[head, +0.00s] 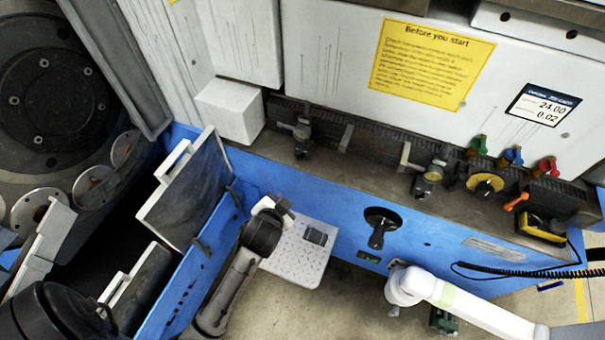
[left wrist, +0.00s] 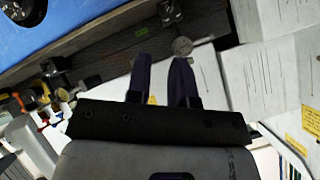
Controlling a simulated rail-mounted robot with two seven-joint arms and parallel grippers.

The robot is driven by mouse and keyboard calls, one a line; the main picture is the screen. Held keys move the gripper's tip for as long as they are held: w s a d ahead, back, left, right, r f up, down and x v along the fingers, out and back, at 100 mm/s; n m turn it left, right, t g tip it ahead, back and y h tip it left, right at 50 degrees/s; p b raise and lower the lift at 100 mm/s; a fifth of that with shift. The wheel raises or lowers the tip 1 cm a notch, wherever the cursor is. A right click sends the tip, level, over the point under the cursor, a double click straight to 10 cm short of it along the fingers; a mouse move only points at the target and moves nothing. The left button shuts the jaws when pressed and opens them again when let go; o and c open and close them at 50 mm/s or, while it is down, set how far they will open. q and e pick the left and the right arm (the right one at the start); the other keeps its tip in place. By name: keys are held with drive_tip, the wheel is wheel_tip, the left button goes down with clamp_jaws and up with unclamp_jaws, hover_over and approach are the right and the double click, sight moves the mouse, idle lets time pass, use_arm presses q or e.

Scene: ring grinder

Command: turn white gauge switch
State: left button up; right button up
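Two metal gauge fixtures with pale flat levers stand on the ledge in the head view: the left fixture (head: 301,132) and the right fixture (head: 428,178). I cannot tell for sure which part is the white gauge switch. In the left wrist view a round silver knob with a pale bar (left wrist: 183,46) shows just past the fingertips. My left gripper (head: 284,207) is in front of the blue panel, below the left fixture and apart from it. Its two dark fingers (left wrist: 160,62) are spread, with nothing between them.
A white block (head: 230,110) stands left of the fixtures. A black rotary knob (head: 380,226) is on the blue panel (head: 340,215). Coloured valves (head: 515,155) and a yellow dial (head: 485,185) are at right. A hinged metal plate (head: 187,195) stands at left.

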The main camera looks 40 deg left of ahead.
sight(301, 158)
use_arm(q)
drive_tip(key=w+a+f+t+y+b, duration=0.1)
drive_tip(key=w+a+f+b, duration=0.2)
drive_tip(key=w, duration=0.4)
drive_tip(key=w+a+f+t+y+b, duration=0.1)
drive_tip(key=w+a+f+b, duration=0.2)
drive_tip(key=w+b, duration=0.3)
drive_tip(key=w+a+f+m+y+b, duration=0.1)
drive_tip(key=w+a+f+b, duration=0.3)
drive_tip(key=w, duration=0.4)
drive_tip(key=shift+w+f+t+b, duration=0.15)
drive_tip(key=shift+f+t+b, duration=0.25)
drive_tip(key=shift+f+b, duration=0.1)
use_arm(e)
wheel_tip(301, 158, down, 17)
drive_tip(key=shift+s, duration=0.3)
use_arm(q)
drive_tip(key=shift+c, duration=0.4)
use_arm(e)
drive_tip(key=shift+r, duration=0.1)
use_arm(q)
clamp_jaws()
